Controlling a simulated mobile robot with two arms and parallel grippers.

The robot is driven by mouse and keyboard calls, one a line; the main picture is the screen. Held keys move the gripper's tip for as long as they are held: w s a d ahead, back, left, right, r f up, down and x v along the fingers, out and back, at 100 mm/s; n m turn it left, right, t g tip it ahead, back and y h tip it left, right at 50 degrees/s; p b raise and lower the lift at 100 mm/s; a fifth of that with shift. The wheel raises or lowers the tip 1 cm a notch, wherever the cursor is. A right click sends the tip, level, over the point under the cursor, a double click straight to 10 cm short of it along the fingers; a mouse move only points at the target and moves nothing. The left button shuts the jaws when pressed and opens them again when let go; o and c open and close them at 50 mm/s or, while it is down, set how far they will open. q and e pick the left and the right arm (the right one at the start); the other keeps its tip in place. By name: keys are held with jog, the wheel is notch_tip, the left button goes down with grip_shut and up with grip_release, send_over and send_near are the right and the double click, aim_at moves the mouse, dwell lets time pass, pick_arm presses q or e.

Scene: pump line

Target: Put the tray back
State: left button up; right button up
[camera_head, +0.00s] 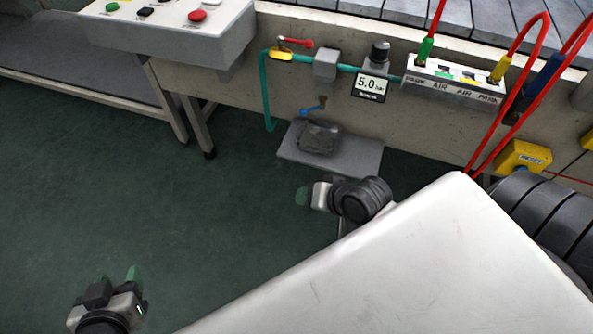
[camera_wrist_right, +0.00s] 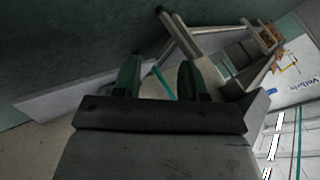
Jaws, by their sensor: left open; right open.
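A flat grey tray (camera_head: 355,158) sits low beside the beige machine front, under the small blue-handled valve. A dark grey, rough-textured block (camera_head: 319,138) lies on it. My right gripper (camera_head: 303,196) is just in front of the tray, apart from it in the picture, with its green fingertips pointing left. In the right wrist view its two green fingers (camera_wrist_right: 160,80) are apart with nothing between them. A long pale grey surface (camera_wrist_right: 65,95) lies left of them there; I cannot tell if it is the tray. My left gripper (camera_head: 118,276) is open and empty over the floor at lower left.
A control box (camera_head: 165,28) with buttons stands at upper left. A teal pipe (camera_head: 266,95), a gauge (camera_head: 370,87) and an air connector block (camera_head: 450,80) with red hoses line the machine front. A yellow reset box (camera_head: 522,156) is at right. The green floor at left is clear.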

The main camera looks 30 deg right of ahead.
jog(key=s+a+r+n+t+h, duration=0.1)
jog(key=a+r+n+t, duration=0.2)
jog(key=a+r+n, duration=0.2)
notch_tip(320, 180, up, 4)
jog(key=n, duration=0.3)
jog(key=shift+s+n, duration=0.25)
jog(key=shift+n, duration=0.05)
jog(key=shift+a+f, duration=0.1)
jog(key=shift+f, duration=0.05)
